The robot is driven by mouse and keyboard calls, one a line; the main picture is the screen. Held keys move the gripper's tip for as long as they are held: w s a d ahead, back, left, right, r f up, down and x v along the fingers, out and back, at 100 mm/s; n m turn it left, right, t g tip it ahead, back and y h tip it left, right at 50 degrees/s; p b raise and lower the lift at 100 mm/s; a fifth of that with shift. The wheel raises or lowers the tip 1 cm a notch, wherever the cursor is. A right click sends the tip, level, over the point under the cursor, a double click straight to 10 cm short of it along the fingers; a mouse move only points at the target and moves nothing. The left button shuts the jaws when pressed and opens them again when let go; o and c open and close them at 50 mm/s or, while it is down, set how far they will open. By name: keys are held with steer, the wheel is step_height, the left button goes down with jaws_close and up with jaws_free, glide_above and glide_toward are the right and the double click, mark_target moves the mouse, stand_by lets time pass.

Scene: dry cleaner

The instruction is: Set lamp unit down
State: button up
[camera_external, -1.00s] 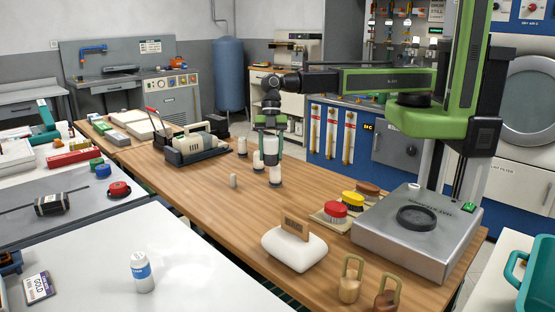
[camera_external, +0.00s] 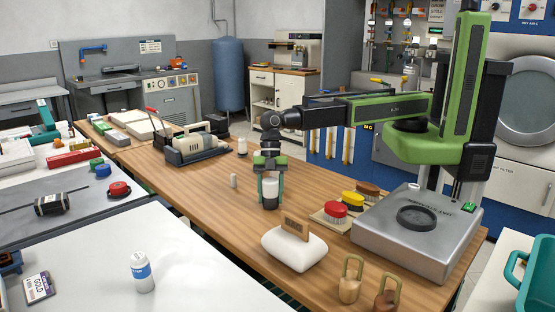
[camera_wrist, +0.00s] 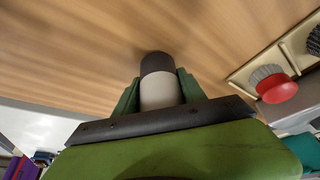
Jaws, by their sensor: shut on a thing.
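The lamp unit, a pale cylinder with a dark end (camera_external: 270,188), is upright between the fingers of my gripper (camera_external: 270,190). In the wrist view the lamp unit (camera_wrist: 158,92) sits between my two green fingertips (camera_wrist: 158,95), with its dark end toward the wood. My gripper is shut on it and points down over the wooden bench (camera_external: 215,215). The dark end is at or just above the bench top; I cannot tell whether it touches.
A brush tray with red (camera_external: 335,210) and yellow (camera_external: 351,199) brushes is right of the gripper. A white pad with a wooden block (camera_external: 293,250) lies nearer the camera. Bare wood lies front-left.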

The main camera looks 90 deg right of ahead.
steer(key=shift+r, duration=0.1)
steer(key=o, duration=1.5)
steer(key=shift+c, duration=0.2)
steer(key=shift+r+p, duration=0.2)
steer(key=shift+p, duration=0.2)
steer(key=p+v, duration=1)
steer(key=v, duration=0.1)
steer(key=shift+d+r+p, duration=0.25)
steer(key=shift+d+p, duration=0.05)
steer(key=shift+p, duration=0.05)
